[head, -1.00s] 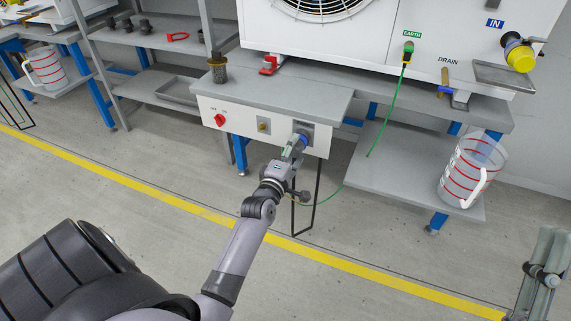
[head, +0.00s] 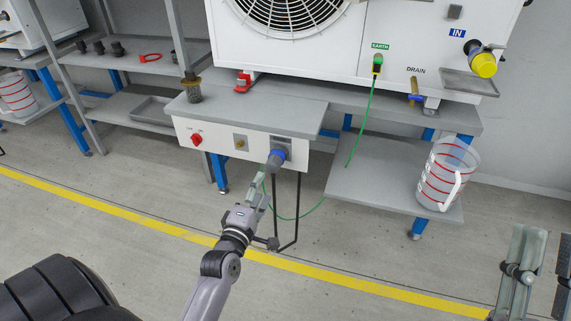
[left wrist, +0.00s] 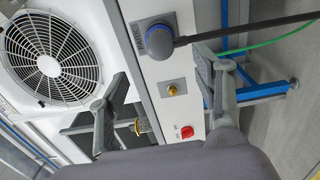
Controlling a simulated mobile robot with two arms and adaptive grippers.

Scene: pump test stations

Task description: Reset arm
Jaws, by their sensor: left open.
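My left gripper (head: 266,186) is open and empty in front of the white control panel (head: 222,139), just below and left of the blue plug (head: 278,156). In the left wrist view its two fingers stand wide apart, and the blue plug (left wrist: 155,40) sits in the panel socket beyond them, with a black cable leading off right. The plug is apart from the fingers. My left arm (head: 215,280) reaches forward from the bottom of the head view. My right gripper (head: 522,270) shows partly at the lower right edge; its opening is unclear.
The panel carries a red switch (head: 196,139) and a brass fitting (head: 240,143). A green earth cable (head: 363,125) hangs from the white unit (head: 405,40). A clear jug (head: 446,175) stands on the lower shelf at right. The floor before the yellow line (head: 110,208) is open.

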